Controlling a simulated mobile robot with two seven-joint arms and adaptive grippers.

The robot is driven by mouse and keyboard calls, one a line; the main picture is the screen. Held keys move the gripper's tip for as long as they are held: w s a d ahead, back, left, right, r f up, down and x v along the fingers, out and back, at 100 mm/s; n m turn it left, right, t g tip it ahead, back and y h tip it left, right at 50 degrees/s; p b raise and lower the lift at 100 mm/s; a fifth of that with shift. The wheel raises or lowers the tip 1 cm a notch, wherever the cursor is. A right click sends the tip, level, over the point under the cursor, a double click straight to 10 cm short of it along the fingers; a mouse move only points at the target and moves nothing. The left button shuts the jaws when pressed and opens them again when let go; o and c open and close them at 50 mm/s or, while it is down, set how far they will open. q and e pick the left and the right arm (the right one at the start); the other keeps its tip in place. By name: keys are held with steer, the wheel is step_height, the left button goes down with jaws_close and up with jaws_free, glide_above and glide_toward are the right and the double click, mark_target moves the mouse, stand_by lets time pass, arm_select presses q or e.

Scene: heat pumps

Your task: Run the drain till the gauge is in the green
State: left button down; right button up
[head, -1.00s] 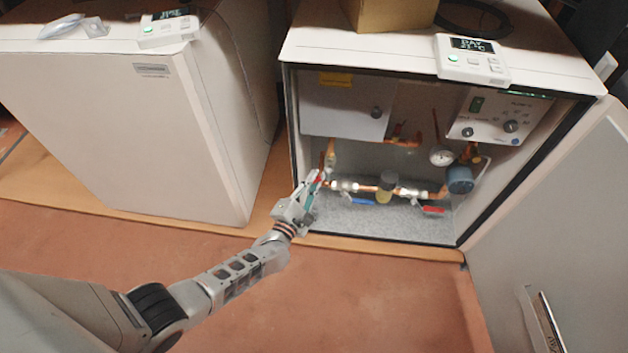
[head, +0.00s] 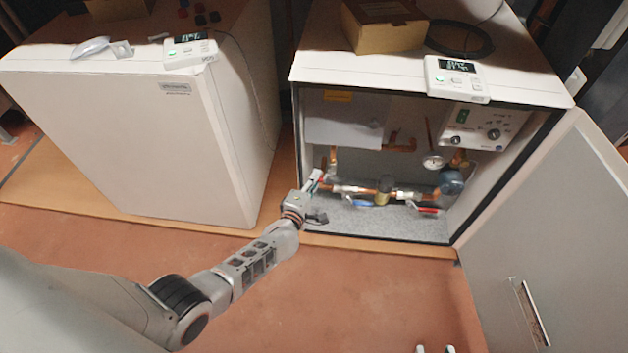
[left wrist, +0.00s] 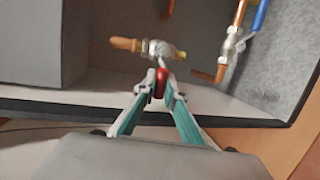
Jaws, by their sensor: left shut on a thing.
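My left gripper (head: 314,186) reaches into the open cabinet at its lower left. In the left wrist view the gripper (left wrist: 160,92) is shut on the red handle (left wrist: 160,82) of a small drain valve (left wrist: 158,48) with a copper end. In the head view the gripper mostly hides this valve. The round white gauge (head: 433,161) sits in the cabinet's right half; its needle and green band are too small to read. Two pale fingertips of my right gripper (head: 435,349) show at the bottom edge, apart with nothing seen between them.
The cabinet door (head: 560,220) stands open at the right. Copper pipework has a blue lever (head: 360,203) and a red lever (head: 426,210). A control unit (head: 455,78) and a cardboard box (head: 385,25) lie on top. A closed cabinet (head: 120,130) stands left. The floor in front is clear.

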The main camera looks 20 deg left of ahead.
arm_select(q)
steer(key=shift+a, duration=0.1)
arm_select(e)
steer(key=shift+s+d+f, duration=0.2)
steer(key=shift+s+f, duration=0.05)
steer(key=shift+f, duration=0.05)
arm_select(q)
steer(key=c, duration=2.1)
jaws_free()
arm_select(e)
steer(key=shift+w+a+r, duration=0.1)
steer(key=shift+a+r, duration=0.05)
steer(key=shift+r, duration=0.05)
